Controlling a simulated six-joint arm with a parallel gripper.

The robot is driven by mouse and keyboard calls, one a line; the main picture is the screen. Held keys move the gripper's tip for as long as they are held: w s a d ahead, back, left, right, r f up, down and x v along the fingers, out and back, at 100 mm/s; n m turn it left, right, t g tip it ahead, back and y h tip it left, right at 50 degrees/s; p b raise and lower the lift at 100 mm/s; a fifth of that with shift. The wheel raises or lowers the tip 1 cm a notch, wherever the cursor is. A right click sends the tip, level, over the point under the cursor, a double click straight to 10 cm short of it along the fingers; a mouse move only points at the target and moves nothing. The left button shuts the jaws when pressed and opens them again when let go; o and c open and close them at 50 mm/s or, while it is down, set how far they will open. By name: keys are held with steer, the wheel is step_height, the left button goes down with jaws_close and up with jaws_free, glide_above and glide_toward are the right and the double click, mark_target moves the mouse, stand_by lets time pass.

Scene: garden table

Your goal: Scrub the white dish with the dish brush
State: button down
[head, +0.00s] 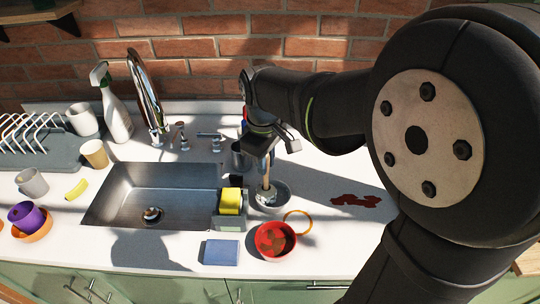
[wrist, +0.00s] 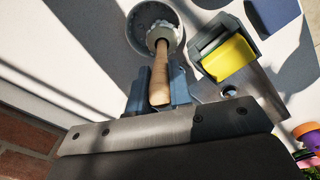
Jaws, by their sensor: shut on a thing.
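My gripper (head: 266,160) is shut on the wooden handle of the dish brush (head: 266,181), which points down into the white dish (head: 284,196). The dish stands on the counter right of the sink and looks grey in shadow. In the wrist view, the blue fingers of my gripper (wrist: 158,100) sit on both sides of the brush handle (wrist: 159,77). The pale brush head lies inside the dish (wrist: 138,24). Whether the bristles touch the dish's inner surface is hard to tell.
A caddy (head: 230,222) with a yellow sponge (head: 231,201) stands close left of the dish, beside the sink (head: 150,187). A red bowl (head: 275,241) with brown contents, an orange ring (head: 298,222) and a blue sponge (head: 221,252) are in front. A red-brown stain (head: 355,200) lies right.

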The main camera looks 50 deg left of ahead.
steer(key=shift+s+d, duration=0.2)
steer(key=shift+d, duration=0.2)
step_height(320, 180, up, 8)
steer(key=w, duration=0.2)
stand_by(1.0)
steer(key=shift+d, duration=0.1)
